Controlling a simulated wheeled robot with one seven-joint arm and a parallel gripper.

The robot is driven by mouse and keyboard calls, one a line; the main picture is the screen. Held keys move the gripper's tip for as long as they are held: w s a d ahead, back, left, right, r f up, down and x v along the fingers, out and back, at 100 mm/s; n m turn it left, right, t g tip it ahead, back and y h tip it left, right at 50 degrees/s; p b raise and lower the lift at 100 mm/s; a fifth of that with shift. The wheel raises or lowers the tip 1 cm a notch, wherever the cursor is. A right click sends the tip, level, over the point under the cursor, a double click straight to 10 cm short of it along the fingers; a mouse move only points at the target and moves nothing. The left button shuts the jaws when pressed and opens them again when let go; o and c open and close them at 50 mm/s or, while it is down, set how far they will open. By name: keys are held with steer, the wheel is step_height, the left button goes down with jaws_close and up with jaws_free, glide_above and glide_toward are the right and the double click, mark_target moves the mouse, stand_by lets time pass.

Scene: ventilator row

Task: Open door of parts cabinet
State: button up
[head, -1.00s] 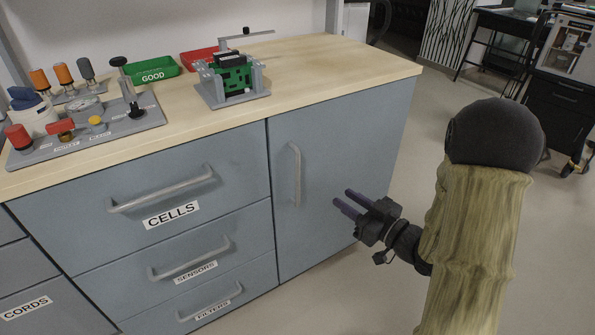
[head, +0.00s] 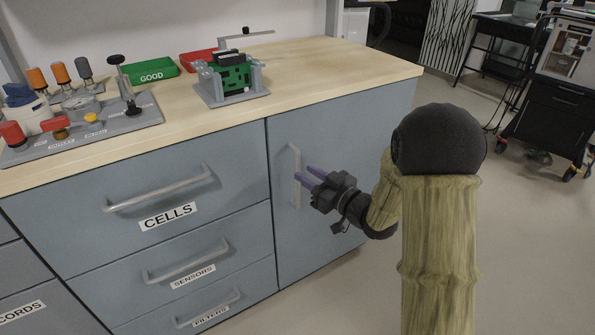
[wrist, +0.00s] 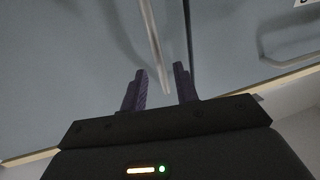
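The parts cabinet door (head: 343,135) is a blue-grey panel at the right end of the cabinet, and it is closed. Its vertical bar handle (head: 294,172) is on the door's left side. My gripper (head: 308,174) is in front of the door beside the handle, its two purple fingers apart. In the wrist view, the handle (wrist: 153,45) runs down toward the space between the fingertips (wrist: 160,82). I see no finger closed on it, and contact cannot be told.
Drawers marked CELLS (head: 160,190), SENSORS and FILTERS lie left of the door. The wooden top (head: 330,70) holds a green bin (head: 150,72), a red bin, a circuit-board fixture (head: 232,80) and a control panel. Open floor (head: 530,240) lies to the right.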

mark_target(299, 169)
steer(key=x, duration=0.4)
steer(key=shift+w+a+b, duration=0.2)
steer(key=shift+w+b, duration=0.05)
steer(key=shift+b, duration=0.1)
jaws_close()
